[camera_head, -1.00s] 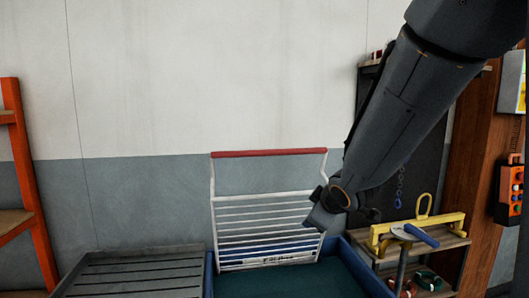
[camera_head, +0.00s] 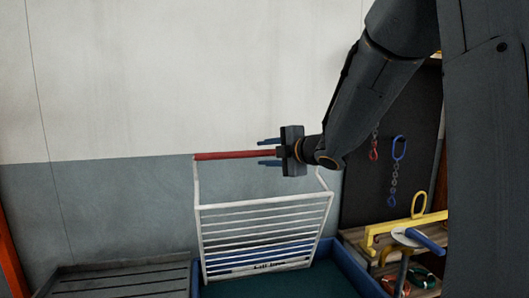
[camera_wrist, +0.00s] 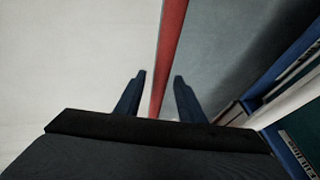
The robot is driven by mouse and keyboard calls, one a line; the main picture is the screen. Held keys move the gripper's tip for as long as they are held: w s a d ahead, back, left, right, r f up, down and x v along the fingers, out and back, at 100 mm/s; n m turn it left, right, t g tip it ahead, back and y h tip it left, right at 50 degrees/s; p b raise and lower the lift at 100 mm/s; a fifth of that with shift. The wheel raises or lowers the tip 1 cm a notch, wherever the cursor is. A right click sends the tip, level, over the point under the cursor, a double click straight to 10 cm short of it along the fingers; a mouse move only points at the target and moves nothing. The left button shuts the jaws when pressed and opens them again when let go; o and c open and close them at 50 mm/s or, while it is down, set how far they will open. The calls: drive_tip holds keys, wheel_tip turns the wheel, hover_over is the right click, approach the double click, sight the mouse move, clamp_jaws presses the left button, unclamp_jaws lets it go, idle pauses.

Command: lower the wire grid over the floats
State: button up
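The wire grid (camera_head: 262,224) is white, with a red top bar (camera_head: 225,155). It stands raised at the back of a blue crate (camera_head: 335,262) with a dark green inside. My gripper (camera_head: 269,152) is at the right part of the red bar, with one blue finger above it and one below. In the wrist view, the bar (camera_wrist: 168,55) runs between my two open fingers (camera_wrist: 157,95), with gaps on both sides. I see no floats in these views; the crate's lower part is out of frame.
A grey slatted surface (camera_head: 120,280) lies left of the crate. At right, a wooden shelf (camera_head: 355,240) holds a yellow bar frame (camera_head: 385,230) and a blue-handled tool (camera_head: 425,240). Chains hang on a dark panel (camera_head: 400,190) behind. The wall above the grid is bare.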

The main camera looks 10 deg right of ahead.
drive_tip(key=shift+w+a+f, duration=0.15)
drive_tip(key=shift+w+a, duration=0.05)
drive_tip(key=shift+w, duration=0.3)
clamp_jaws()
drive_tip(key=shift+s, duration=0.1)
